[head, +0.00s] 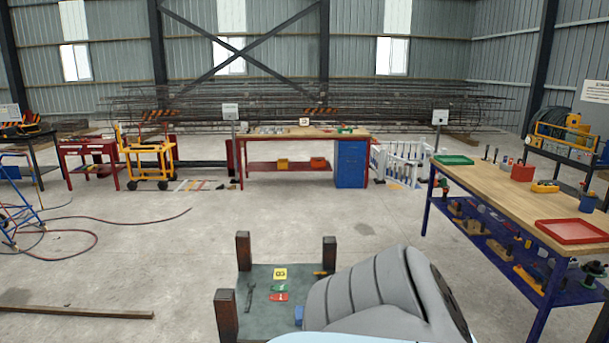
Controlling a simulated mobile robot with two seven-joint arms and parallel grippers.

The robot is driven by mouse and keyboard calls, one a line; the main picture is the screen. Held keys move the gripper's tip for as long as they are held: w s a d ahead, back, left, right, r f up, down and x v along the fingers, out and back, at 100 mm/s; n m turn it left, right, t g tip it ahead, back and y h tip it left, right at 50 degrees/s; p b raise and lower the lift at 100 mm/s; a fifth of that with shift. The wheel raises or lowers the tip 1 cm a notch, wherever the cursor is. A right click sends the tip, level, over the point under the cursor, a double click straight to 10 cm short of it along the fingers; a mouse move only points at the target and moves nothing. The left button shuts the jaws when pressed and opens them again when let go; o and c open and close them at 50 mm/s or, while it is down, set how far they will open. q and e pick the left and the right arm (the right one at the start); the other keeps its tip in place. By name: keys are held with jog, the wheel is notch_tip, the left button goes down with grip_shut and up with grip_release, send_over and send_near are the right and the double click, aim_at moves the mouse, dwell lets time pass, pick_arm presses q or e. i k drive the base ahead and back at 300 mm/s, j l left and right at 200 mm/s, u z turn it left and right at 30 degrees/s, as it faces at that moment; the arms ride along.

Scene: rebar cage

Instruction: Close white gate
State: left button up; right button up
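The white gate (404,152) stands far off on the floor, right of the blue drawer cabinet at the end of the red-legged workbench. It looks like several white picket panels with upright bars, set at angles to one another. It is too small to tell which panel swings or how far it stands open. Neither of my grippers shows in the head view. A large grey ribbed part, apparently of my own arm, fills the bottom middle and hides the floor behind it.
A low dark table with corner posts (258,283) is close in front. A wooden workbench (500,185) with blue legs stands at right. The red-legged workbench (285,133) is at the back. Hoses (80,240) and a plank (75,313) lie at left. The middle floor is clear.

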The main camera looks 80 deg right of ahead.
aim_at(414, 165)
jog(key=z, duration=3.5)
jog(key=i+j+u, duration=0.1)
jog(key=j+u, duration=0.15)
jog(key=i+j+u, duration=0.1)
jog(key=j+u, duration=0.15)
jog(key=j, duration=0.2)
jog(key=i+j+u, duration=0.25)
jog(key=j+u, duration=0.25)
jog(key=i+j+u, duration=0.2)
jog(key=u, duration=0.25)
jog(key=i+j+u, duration=0.25)
jog(key=u, duration=0.15)
jog(key=i+j+u, duration=0.25)
jog(key=u, duration=0.2)
jog(key=i+j, duration=0.2)
jog(key=i, duration=0.25)
jog(key=i+j+u, duration=0.15)
jog(key=i, duration=0.3)
jog(key=i+j, duration=0.15)
jog(key=i, duration=0.3)
